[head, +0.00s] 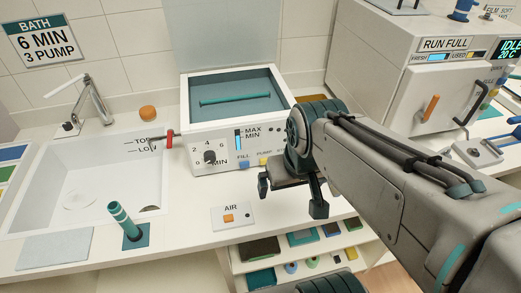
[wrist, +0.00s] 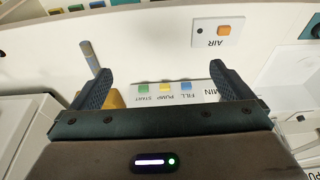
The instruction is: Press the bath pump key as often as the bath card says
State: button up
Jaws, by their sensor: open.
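The bath card (head: 45,38) on the wall reads BATH, 6 MIN, 3 PUMP. The white bath unit (head: 186,122) has a teal basin, a dial (head: 210,157) marked 2, 4, 6 and a MAX/MIN level window. The yellow pump key (wrist: 165,87) lies between the blue fill key (wrist: 186,86) and the green start key (wrist: 143,88); the pump key also shows in the head view (head: 264,163). My gripper (head: 291,196) is open and empty in front of the unit's right side. In the wrist view the keys lie between the fingers (wrist: 160,72); contact is not visible.
An AIR switch box (head: 232,216) lies on the counter in front. A RUN FULL machine (head: 425,85) stands right. Shelves hold several items below.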

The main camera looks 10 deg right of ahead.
grip_shut()
dwell(1.5)
